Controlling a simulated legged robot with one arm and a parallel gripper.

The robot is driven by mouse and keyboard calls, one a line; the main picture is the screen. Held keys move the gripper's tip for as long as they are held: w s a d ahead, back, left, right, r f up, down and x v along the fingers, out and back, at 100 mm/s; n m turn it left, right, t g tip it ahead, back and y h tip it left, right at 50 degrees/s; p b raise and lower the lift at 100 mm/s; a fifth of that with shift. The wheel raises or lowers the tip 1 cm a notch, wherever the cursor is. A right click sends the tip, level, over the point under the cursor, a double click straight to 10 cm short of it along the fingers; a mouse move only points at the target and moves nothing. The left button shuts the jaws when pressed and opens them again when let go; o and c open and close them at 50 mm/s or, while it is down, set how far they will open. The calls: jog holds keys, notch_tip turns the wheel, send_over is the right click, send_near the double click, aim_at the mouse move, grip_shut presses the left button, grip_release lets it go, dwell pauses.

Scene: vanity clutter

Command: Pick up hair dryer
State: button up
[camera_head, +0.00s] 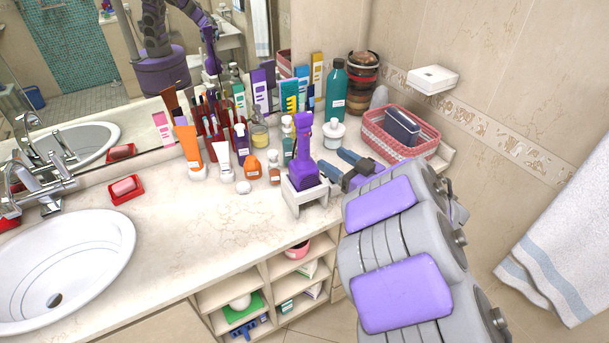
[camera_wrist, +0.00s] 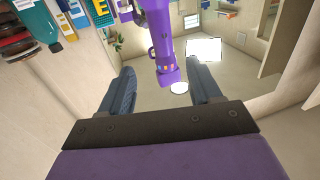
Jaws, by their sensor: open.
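The purple hair dryer (camera_head: 303,160) stands upright in a small white holder (camera_head: 308,203) near the counter's front right. My gripper (camera_head: 331,158) is open, just right of the dryer, with its dark blue fingers pointing toward it. In the wrist view the dryer (camera_wrist: 163,45) comes down from the top edge, and its end lies between the two fingertips of my gripper (camera_wrist: 165,70) in the picture. Both fingers look clear of it, and nothing is held. I cannot tell how deep the dryer sits between the fingers. The holder does not show clearly in the wrist view.
Several bottles and tubes, including an orange tube (camera_head: 190,148), crowd the counter behind and left of the dryer. A white pump jar (camera_head: 333,135) and a pink basket (camera_head: 408,150) stand behind my gripper. The sink (camera_head: 62,270) is at left. Bare counter (camera_head: 190,230) lies between.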

aim_at(308, 143)
jog(key=shift+r+b+x, duration=0.15)
jog(key=shift+b+x, duration=0.7)
jog(key=shift+x, duration=2.1)
jog(key=shift+r+b+x, duration=0.15)
jog(key=shift+b+x, duration=0.7)
jog(key=shift+x, duration=2.1)
jog(key=shift+s, duration=0.25)
jog(key=c, duration=1)
